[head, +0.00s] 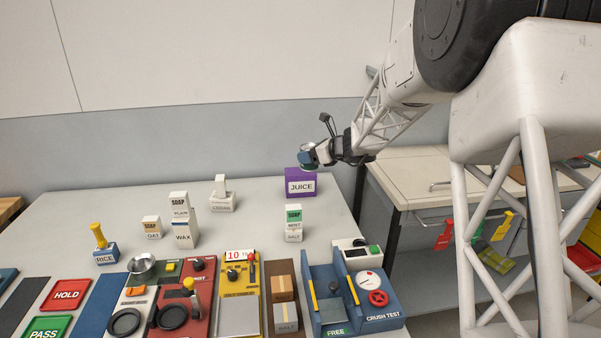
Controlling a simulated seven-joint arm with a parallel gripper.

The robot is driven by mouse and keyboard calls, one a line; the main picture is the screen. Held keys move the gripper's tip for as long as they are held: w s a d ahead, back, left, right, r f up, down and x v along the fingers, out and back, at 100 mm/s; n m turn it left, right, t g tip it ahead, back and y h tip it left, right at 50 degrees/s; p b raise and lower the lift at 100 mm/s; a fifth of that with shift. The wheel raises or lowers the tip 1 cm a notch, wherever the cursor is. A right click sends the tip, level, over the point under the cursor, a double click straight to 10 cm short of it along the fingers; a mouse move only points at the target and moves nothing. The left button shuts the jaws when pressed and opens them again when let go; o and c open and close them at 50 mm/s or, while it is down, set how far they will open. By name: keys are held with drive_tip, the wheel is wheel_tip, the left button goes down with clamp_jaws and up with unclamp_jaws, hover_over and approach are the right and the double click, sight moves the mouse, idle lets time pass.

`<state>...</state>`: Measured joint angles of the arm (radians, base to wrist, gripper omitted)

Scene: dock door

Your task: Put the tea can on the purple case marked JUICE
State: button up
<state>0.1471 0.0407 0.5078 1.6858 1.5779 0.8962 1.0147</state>
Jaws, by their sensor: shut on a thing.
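The purple case marked JUICE (301,187) stands at the back right of the grey table, its label facing me. My gripper (312,154) is above the case, reached in from the right. It is shut on a small dark blue-green thing (307,162), which looks like the tea can. Its label cannot be read and the jaws partly hide it.
White boxes marked WAX (183,235), CEREAL (222,203) and SALT with a green-labelled soap box on it (293,222) stand on the table. Test devices (355,290) fill the front.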

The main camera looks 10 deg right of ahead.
sight(309, 166)
wheel_tip(309, 166, down, 5)
drive_tip(key=shift+a+r, duration=0.1)
drive_tip(key=shift+r, duration=0.05)
idle(0.4)
drive_tip(key=w, duration=0.5)
drive_tip(key=w+f, duration=0.1)
drive_tip(key=w, duration=1)
drive_tip(key=shift+a+f, duration=0.2)
drive_tip(key=shift+f, duration=0.15)
drive_tip(key=shift+f, duration=1.65)
drive_tip(key=shift+f, duration=0.15)
